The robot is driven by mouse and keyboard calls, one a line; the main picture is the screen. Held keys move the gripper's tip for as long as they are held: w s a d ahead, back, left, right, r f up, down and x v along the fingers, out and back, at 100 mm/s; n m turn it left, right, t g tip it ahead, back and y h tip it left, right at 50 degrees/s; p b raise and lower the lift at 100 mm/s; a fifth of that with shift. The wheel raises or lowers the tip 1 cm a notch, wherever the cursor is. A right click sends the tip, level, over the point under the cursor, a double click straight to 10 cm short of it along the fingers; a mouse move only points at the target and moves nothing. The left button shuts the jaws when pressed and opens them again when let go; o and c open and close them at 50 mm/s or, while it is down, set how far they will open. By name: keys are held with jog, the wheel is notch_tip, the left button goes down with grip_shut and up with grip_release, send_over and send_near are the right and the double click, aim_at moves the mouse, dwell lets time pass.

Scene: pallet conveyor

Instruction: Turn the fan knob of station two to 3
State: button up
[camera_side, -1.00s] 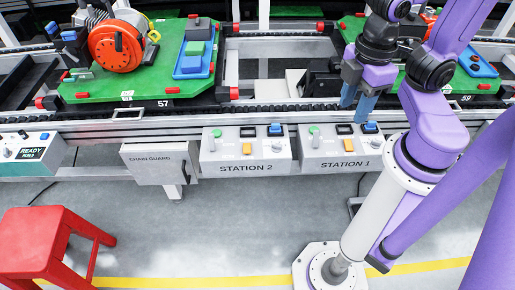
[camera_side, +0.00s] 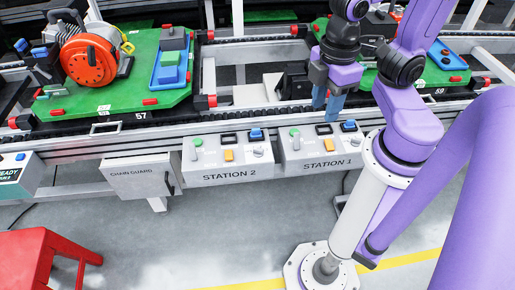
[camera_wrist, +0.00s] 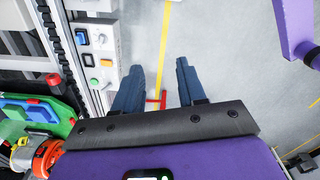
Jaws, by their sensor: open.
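The station 2 box (camera_side: 190,177) is a light grey sloped panel below the conveyor. It has a green button and lever at left, a dark window, an orange button (camera_side: 229,155), a blue switch (camera_side: 256,134) and a pale round knob (camera_side: 258,150). Which control is the fan knob, and its setting, are too small to read. My gripper (camera_side: 327,106) is in the air by the station 1 box (camera_side: 320,164), right of station 2. In the wrist view my gripper (camera_wrist: 155,82) is open and empty, with a panel, apparently station 2 (camera_wrist: 112,65), to its left.
The chain guard box (camera_side: 140,178) is left of station 2. The conveyor rail (camera_side: 110,143) runs behind the boxes and carries green pallets (camera_side: 125,101) with parts. A red stool (camera_side: 40,255) stands at lower left. Floor in front of the boxes is clear.

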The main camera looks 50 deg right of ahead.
jog(key=w+a+f+m+g+h, duration=0.1)
jog(key=w+a+f+m, duration=0.1)
jog(key=w, duration=0.6)
jog(key=w+a+f+m+h, duration=0.1)
jog(key=w+a+f+m, duration=0.15)
jog(key=w, duration=0.55)
jog(key=m+g, duration=0.3)
jog(key=m, duration=0.1)
send_over(258, 149)
jog(key=w+a, duration=0.3)
jog(key=w, duration=0.4)
notch_tip(258, 149, down, 15)
jog(key=shift+n, duration=0.35)
jog(key=x, duration=1.7)
jog(key=shift+s+d+r, duration=0.1)
jog(key=shift+s+r, duration=0.05)
jog(key=shift+s, duration=0.1)
grip_shut()
